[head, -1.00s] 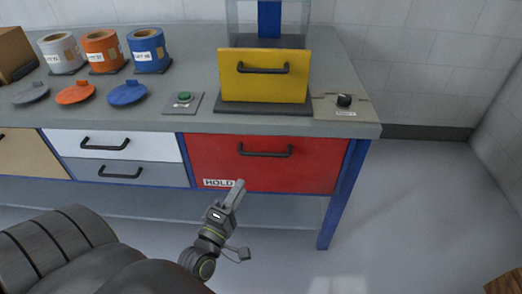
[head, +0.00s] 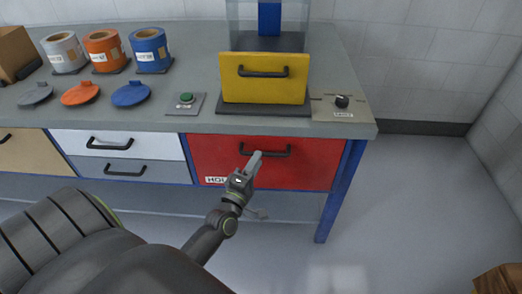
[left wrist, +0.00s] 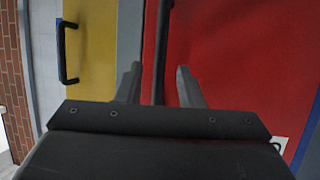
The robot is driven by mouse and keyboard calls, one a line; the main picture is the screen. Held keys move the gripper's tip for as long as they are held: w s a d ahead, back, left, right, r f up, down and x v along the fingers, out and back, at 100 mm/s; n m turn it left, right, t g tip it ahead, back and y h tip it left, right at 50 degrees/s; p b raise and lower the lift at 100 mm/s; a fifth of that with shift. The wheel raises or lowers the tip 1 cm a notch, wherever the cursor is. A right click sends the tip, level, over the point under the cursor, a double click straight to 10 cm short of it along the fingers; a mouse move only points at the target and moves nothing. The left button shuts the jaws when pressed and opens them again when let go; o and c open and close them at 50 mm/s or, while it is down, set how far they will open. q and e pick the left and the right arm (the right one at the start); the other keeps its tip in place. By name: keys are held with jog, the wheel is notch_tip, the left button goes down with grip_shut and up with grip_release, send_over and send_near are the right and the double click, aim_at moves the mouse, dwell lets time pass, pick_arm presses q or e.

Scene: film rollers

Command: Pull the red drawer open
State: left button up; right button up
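The red drawer (head: 310,172) is shut, set in the bench front below the worktop. Its black bar handle (head: 277,152) runs across its upper part. My left gripper (head: 255,158) is in front of the drawer, at the left part of the handle. In the left wrist view, my left gripper (left wrist: 157,72) has its two fingers apart, and the dark handle bar (left wrist: 162,40) shows between them against the red front (left wrist: 240,60). I cannot tell whether either finger touches the bar. My right gripper is not in view.
A yellow front with a black handle (head: 264,89) stands on the worktop above the red drawer. A green button (head: 186,98) and a black knob (head: 342,101) flank it. White (head: 125,146) and grey drawers (head: 140,170) lie left.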

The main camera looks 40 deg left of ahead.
pick_arm(q)
jog(key=shift+p+x, duration=0.35)
jog(key=shift+x, duration=1.6)
grip_shut()
